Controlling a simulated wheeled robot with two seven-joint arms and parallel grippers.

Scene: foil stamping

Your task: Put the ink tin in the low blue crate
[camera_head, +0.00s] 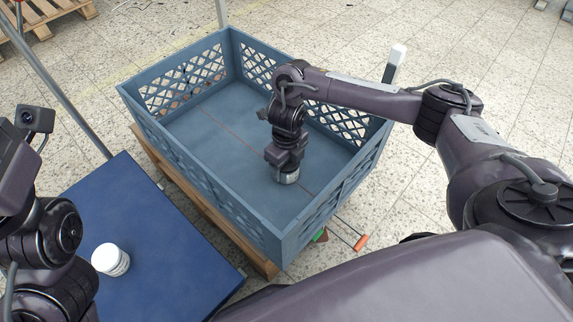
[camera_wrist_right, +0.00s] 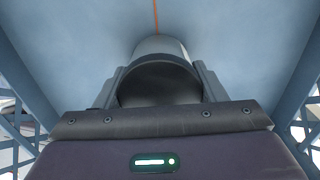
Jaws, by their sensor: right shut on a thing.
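The low blue crate (camera_head: 185,165) stands open in the middle of the head view, with lattice walls and a flat floor. My right gripper (camera_head: 287,168) reaches down inside it and is shut on a grey metal tin, which I take as the ink tin (camera_head: 288,177). In the right wrist view the tin (camera_wrist_right: 160,47) sits between the two fingers, above the crate floor's orange line. The tin is upright at or just above the floor; I cannot tell if it touches. My left arm shows at the left edge, but its fingers are out of view.
A blue-topped table (camera_head: 170,255) at the lower left bears a white lidded jar (camera_head: 110,260). The crate rests on a wooden pallet (camera_head: 190,205). An orange-handled tool (camera_head: 360,242) lies by the crate's near right corner. The crate floor around the tin is clear.

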